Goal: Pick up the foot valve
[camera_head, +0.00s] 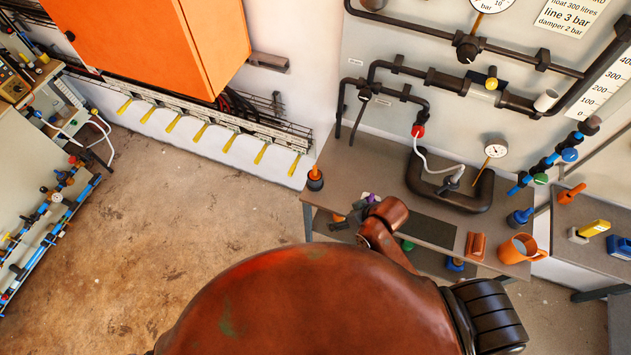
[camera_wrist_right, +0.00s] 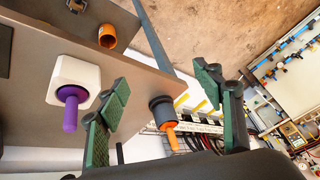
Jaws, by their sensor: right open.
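No part is labelled as the foot valve, so I cannot tell for certain which one it is. A dark round part with an orange stem (camera_wrist_right: 161,109) shows between and beyond my right gripper's fingers in the wrist view, near the bench corner. A similar dark part with an orange top (camera_head: 315,180) is at the bench's left edge in the head view. My right gripper (camera_wrist_right: 165,83) is open, with nothing held between its green fingers. Its fingers are hard to make out in the head view. My left gripper is not in view.
A white block with a purple stem (camera_wrist_right: 72,80) is beside the left finger in the wrist view. An orange mug (camera_head: 517,249) and a blue part (camera_head: 520,217) stand at the bench's right. Floor at left is clear.

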